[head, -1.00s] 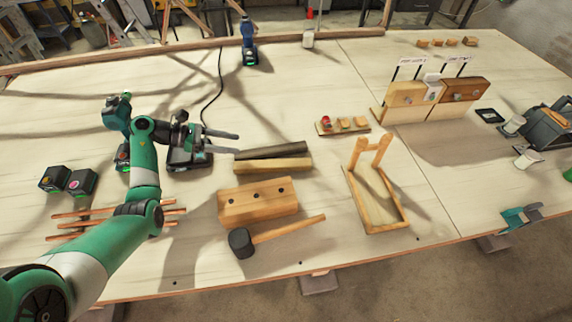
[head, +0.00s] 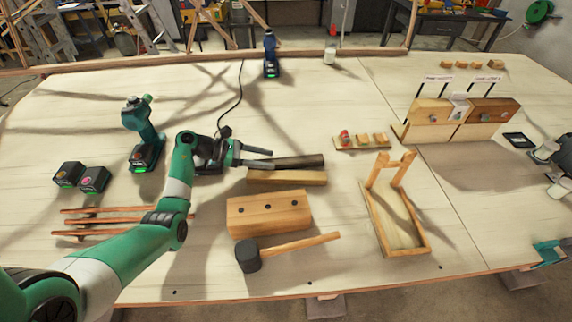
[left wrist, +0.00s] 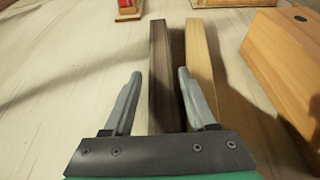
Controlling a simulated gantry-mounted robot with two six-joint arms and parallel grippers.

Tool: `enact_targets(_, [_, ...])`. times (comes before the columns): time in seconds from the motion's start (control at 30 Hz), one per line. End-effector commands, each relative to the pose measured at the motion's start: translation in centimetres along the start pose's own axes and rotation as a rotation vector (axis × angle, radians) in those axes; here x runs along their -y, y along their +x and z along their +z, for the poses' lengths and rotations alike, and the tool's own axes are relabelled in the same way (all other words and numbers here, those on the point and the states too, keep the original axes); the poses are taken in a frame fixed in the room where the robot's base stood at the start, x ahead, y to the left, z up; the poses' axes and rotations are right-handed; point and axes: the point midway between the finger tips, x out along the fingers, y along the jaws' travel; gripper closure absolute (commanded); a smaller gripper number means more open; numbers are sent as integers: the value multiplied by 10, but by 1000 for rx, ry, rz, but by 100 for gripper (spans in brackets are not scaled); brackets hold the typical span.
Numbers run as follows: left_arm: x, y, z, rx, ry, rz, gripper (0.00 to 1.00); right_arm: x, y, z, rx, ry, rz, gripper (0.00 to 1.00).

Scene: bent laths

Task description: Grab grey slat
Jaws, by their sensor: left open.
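The grey slat (head: 300,161) is a dark, straight bar lying on the table behind a pale wooden slat (head: 288,178). My left gripper (head: 271,159) is open at the slat's left end. In the left wrist view the grey slat (left wrist: 161,65) runs away from me between the two spread fingers (left wrist: 159,76), with the pale slat (left wrist: 200,60) just right of it. A gap shows between the left finger and the grey slat; the right finger looks close to its other side. I cannot tell whether it touches.
A wooden block with holes (head: 270,213) and a mallet (head: 290,250) lie in front of the slats. A small rack (head: 362,142) stands behind right, a wooden frame (head: 395,215) to the right. A drill (head: 145,135) stands left. The table behind the slats is mostly clear.

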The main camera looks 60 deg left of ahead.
Motion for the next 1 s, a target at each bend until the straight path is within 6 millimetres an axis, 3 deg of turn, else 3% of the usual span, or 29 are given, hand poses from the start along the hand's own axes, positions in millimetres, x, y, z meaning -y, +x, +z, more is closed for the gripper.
enact_targets(0.13, [1,25,-2,1,0,-2,43,0,-7,7,0,0,0,48])
enact_targets(0.4, [1,29,-2,-2,-1,-1,43,0,-7,6,0,0,0,48])
enact_targets(0.73, [1,29,-4,-4,-2,-1,100,0,-7,6,0,0,0,48])
enact_targets(1.0, [1,29,-4,-5,-3,-1,100,0,-7,6,0,0,0,48])
